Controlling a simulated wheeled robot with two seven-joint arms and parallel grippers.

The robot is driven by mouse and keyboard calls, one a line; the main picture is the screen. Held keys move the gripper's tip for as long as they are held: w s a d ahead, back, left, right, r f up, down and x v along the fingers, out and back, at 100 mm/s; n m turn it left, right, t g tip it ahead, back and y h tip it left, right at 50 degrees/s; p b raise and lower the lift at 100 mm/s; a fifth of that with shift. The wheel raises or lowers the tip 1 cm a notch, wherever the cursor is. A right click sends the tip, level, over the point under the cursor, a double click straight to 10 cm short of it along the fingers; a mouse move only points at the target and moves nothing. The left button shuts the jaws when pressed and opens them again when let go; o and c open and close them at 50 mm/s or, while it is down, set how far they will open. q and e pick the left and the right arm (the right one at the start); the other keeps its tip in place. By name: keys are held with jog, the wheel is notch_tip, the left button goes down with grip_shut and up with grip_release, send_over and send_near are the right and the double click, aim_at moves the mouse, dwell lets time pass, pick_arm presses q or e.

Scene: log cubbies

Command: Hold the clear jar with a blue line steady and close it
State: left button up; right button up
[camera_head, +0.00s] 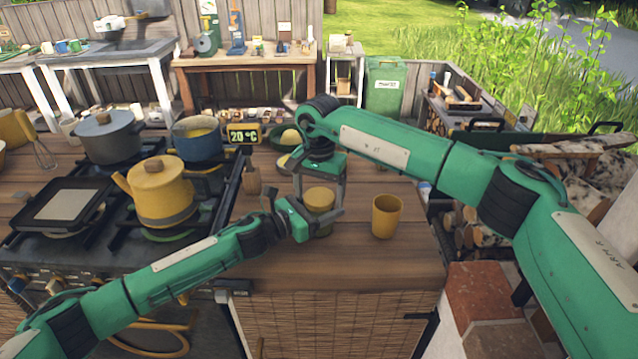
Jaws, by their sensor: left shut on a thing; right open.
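The jar (321,228) stands on the wooden counter at the middle, mostly hidden by my grippers; its blue line cannot be made out. A round yellow-tan lid (320,197) shows at the top of the jar; whether it is seated fully cannot be told. My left gripper (325,218) comes in from the left and is shut on the jar's side. My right gripper (320,188) points down from above, open, with one finger on each side of the lid. Whether its fingers touch the lid cannot be told.
A yellow cup (386,215) stands just right of the jar. A stove to the left bears a yellow kettle (161,190), a grey pot (108,138) and a blue pot (197,140). A green bowl (290,137) sits behind my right gripper. The counter's front is clear.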

jog(key=c, duration=1)
jog(key=m, duration=0.3)
jog(key=shift+m, duration=0.4)
jog(key=m, duration=0.4)
jog(key=shift+m, duration=0.3)
jog(key=m, duration=0.4)
jog(key=shift+m, duration=0.3)
jog(key=m, duration=0.3)
jog(key=shift+m, duration=0.4)
